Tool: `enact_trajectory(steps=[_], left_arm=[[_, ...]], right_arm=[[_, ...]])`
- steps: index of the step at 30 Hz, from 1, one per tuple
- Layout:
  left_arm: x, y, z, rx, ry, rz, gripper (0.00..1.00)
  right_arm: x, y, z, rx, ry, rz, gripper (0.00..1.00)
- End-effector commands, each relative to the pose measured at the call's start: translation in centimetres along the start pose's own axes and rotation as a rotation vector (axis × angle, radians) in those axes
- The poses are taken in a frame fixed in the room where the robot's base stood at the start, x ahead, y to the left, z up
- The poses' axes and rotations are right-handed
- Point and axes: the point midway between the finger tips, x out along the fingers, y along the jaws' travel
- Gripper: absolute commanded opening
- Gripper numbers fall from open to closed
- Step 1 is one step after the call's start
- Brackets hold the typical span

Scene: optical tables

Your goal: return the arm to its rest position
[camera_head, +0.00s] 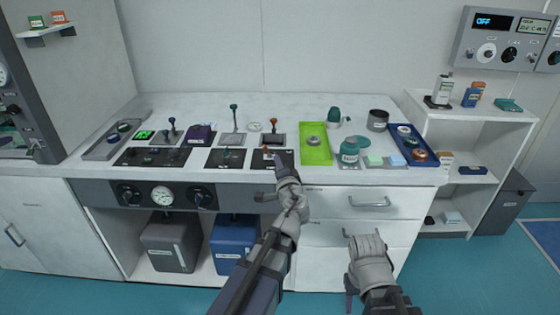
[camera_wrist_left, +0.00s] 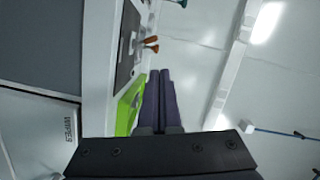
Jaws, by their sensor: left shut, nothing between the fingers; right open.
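My left gripper (camera_head: 277,160) reaches to the front edge of the bench, at the black panel with the orange-knobbed lever. In the left wrist view its two dark fingers (camera_wrist_left: 163,98) lie together, with nothing between them. The green tray (camera_wrist_left: 127,108) shows beside the fingers there. My right gripper (camera_head: 349,286) is low in front of the drawers, well apart from the bench top, and it is open. Its fingers are small and partly hidden in the head view, and nothing is seen in them.
The green tray (camera_head: 315,154) holds a small round item. Levers (camera_head: 234,122) and (camera_head: 277,130) stand upright behind my left gripper. A teal jar (camera_head: 349,152) and a blue tray (camera_head: 402,130) are to the right. Drawer handles (camera_head: 369,205) stick out in front. Floor at right is partly clear.

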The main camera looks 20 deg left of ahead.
Motion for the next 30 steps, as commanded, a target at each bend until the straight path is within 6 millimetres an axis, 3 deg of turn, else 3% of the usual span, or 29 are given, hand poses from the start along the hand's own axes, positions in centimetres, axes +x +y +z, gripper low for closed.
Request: enact_trajectory(steps=[7,11,14,18,21,25,30], left_arm=[[-0.4,0.6,0.4,-0.03,-0.029,0.022,0.0],[-2.4,3.5,2.0,-0.139,-0.15,0.13,0.0],[-5.6,7.7,3.6,-0.239,-0.296,0.289,0.0],[-12.0,14.1,4.6,-0.322,-0.489,0.566,0.0],[-16.9,17.6,4.7,-0.338,-0.593,0.756,0.0],[-22.6,20.3,4.3,-0.327,-0.687,0.964,0.0],[-29.4,22.2,3.8,-0.28,-0.772,1.206,0.0]], right_arm=[[0.0,0.0,0.0,0.0,0.0,0.0,0.5],[0.0,0.0,0.0,0.0,0.0,0.0,0.5],[0.0,0.0,0.0,0.0,0.0,0.0,0.5],[0.0,0.0,0.0,0.0,0.0,0.0,0.5],[0.0,0.0,0.0,0.0,0.0,0.0,0.5],[0.0,0.0,0.0,0.0,0.0,0.0,0.5],[0.0,0.0,0.0,0.0,0.0,0.0,0.5]])
